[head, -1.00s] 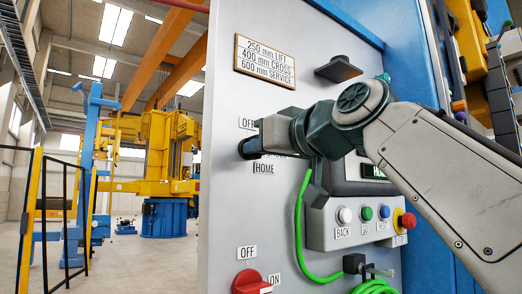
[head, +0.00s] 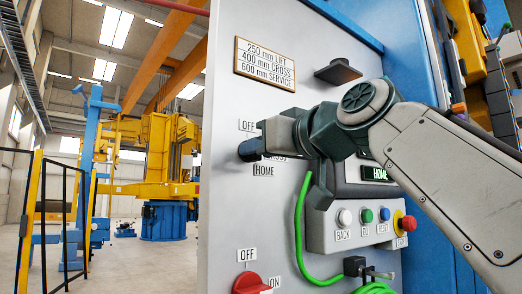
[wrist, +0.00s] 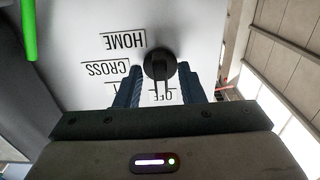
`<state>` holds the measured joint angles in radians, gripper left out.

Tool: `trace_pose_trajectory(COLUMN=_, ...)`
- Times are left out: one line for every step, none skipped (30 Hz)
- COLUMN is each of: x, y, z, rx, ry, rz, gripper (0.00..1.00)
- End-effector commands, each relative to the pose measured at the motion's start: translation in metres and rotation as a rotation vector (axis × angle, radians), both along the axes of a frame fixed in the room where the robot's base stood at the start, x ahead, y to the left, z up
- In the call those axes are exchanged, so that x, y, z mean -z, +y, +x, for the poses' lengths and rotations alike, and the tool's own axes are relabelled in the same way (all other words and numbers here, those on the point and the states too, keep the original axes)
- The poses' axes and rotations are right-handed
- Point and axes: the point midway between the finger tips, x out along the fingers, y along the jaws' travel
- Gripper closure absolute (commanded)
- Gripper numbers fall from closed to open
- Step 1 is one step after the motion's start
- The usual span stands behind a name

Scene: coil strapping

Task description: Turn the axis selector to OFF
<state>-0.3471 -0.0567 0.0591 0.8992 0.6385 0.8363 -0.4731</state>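The axis selector (wrist: 158,62) is a black round knob with a narrow grip on a pale panel, seen in the wrist view. Its grip runs down the picture over the OFF label (wrist: 160,97); the exact setting is hard to tell. HOME (wrist: 125,41) and CROSS (wrist: 107,68) labels lie to its left, upside down. My gripper (wrist: 162,88) has its blue-grey fingers on both sides of the knob, with gaps visible.
A button box (head: 365,225) with a red stop button (head: 408,223) and a green HOME display (head: 376,173) sits right. A red OFF/ON switch (head: 251,284) is below. A dark bracket (head: 338,71) projects above my wrist. A green cable (head: 300,230) hangs under it.

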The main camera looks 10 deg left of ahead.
Motion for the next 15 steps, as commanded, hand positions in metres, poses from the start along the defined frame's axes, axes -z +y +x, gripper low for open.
trace_pose_trajectory(x=0.001, y=-0.006, z=-0.005, rx=0.003, ry=-0.002, rz=0.001, gripper=0.65)
trace_pose_trajectory(x=0.001, y=-0.01, z=-0.008, rx=0.003, ry=-0.003, rz=0.001, gripper=0.65)
trace_pose_trajectory(x=0.001, y=-0.016, z=-0.013, rx=0.004, ry=-0.004, rz=0.0, gripper=0.65)
trace_pose_trajectory(x=0.001, y=-0.02, z=-0.018, rx=0.003, ry=-0.004, rz=0.002, gripper=0.65)
trace_pose_trajectory(x=0.001, y=-0.026, z=-0.022, rx=0.004, ry=-0.004, rz=0.002, gripper=0.65)
trace_pose_trajectory(x=0.001, y=-0.033, z=-0.028, rx=0.004, ry=-0.004, rz=0.001, gripper=0.65)
trace_pose_trajectory(x=0.002, y=-0.038, z=-0.033, rx=0.004, ry=-0.003, rz=0.002, gripper=0.65)
trace_pose_trajectory(x=0.001, y=-0.044, z=-0.038, rx=0.004, ry=-0.005, rz=0.001, gripper=0.65)
trace_pose_trajectory(x=0.001, y=-0.051, z=-0.044, rx=0.004, ry=-0.004, rz=0.002, gripper=0.65)
trace_pose_trajectory(x=0.001, y=-0.056, z=-0.048, rx=0.004, ry=-0.004, rz=0.002, gripper=0.65)
trace_pose_trajectory(x=0.001, y=-0.061, z=-0.053, rx=0.003, ry=-0.004, rz=0.002, gripper=0.65)
trace_pose_trajectory(x=0.001, y=-0.068, z=-0.058, rx=0.003, ry=-0.003, rz=0.002, gripper=0.65)
trace_pose_trajectory(x=0.001, y=-0.072, z=-0.062, rx=0.002, ry=-0.003, rz=0.002, gripper=0.65)
trace_pose_trajectory(x=0.001, y=-0.076, z=-0.066, rx=0.003, ry=-0.003, rz=0.001, gripper=0.65)
trace_pose_trajectory(x=0.001, y=-0.081, z=-0.07, rx=0.003, ry=-0.003, rz=0.001, gripper=0.65)
